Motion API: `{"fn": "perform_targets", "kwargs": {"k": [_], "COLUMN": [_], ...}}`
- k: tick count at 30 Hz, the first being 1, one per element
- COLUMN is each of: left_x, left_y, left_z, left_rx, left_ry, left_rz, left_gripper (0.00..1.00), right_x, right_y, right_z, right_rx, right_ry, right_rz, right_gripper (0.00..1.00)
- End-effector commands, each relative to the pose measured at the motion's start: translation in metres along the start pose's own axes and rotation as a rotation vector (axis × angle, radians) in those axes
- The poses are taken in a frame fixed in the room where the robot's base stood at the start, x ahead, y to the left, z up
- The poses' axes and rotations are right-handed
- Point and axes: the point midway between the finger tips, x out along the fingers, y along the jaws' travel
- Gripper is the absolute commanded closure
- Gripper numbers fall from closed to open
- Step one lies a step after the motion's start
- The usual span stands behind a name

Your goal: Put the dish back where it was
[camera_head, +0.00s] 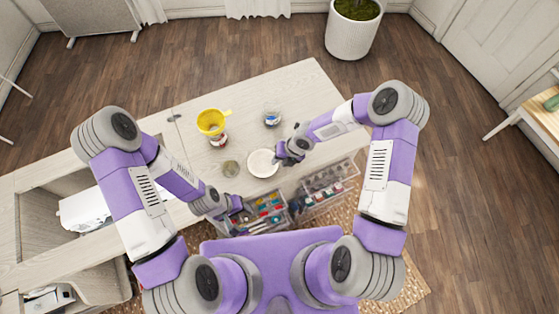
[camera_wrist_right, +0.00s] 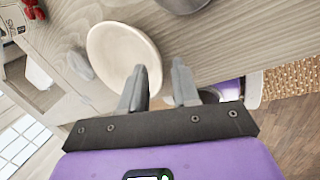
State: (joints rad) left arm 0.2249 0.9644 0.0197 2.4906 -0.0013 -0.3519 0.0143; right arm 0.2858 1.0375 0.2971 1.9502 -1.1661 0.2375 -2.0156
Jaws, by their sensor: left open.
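The dish (camera_head: 262,163) is a round, shallow white plate at the front edge of the pale wooden tabletop in the head view. It also shows in the right wrist view (camera_wrist_right: 115,48). My right gripper (camera_head: 283,160) is at the dish's right side. In the right wrist view my right gripper (camera_wrist_right: 160,82) has its fingers apart, with one finger overlapping the dish's rim; I cannot tell whether they touch it.
A yellow cup-like thing (camera_head: 211,121), a small jar (camera_head: 231,168) and a blue-and-white jar (camera_head: 272,118) stand on the tabletop (camera_head: 310,88). Open drawers (camera_head: 270,207) and (camera_head: 328,185) with colourful contents jut out in front. The tabletop's back right is clear.

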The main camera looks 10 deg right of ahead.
Motion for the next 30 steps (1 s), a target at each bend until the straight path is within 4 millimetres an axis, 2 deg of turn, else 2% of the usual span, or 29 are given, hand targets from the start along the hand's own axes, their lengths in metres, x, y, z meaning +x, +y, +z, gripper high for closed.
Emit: {"fn": "perform_targets", "kwargs": {"k": [9, 15, 20, 23, 26, 30], "left_x": [-0.017, -0.024, -0.025, -0.025, -0.025, -0.025], "left_y": [0.007, 0.009, 0.009, 0.009, 0.009, 0.009], "left_z": [0.001, 0.001, 0.001, 0.001, 0.001, 0.001], "left_rx": [0.000, 0.000, 0.000, 0.000, 0.000, 0.000], "left_ry": [0.000, 0.000, 0.000, 0.000, 0.000, 0.000], "left_rz": [0.000, 0.000, 0.000, 0.000, 0.000, 0.000], "left_gripper": [0.57, 0.57, 0.57, 0.57, 0.57, 0.57], "right_x": [-0.070, -0.099, -0.106, -0.101, -0.092, -0.078], "right_y": [0.000, 0.000, 0.001, 0.004, 0.010, 0.017], "right_z": [0.001, 0.000, -0.003, -0.013, -0.032, -0.059], "right_rx": [0.004, 0.001, 0.028, 0.145, 0.379, 0.810], "right_ry": [-0.003, -0.002, 0.005, 0.029, 0.072, 0.141], "right_rz": [0.001, 0.000, 0.006, 0.024, 0.051, 0.073], "right_gripper": [0.69, 0.69, 0.69, 0.69, 0.69, 0.69]}}
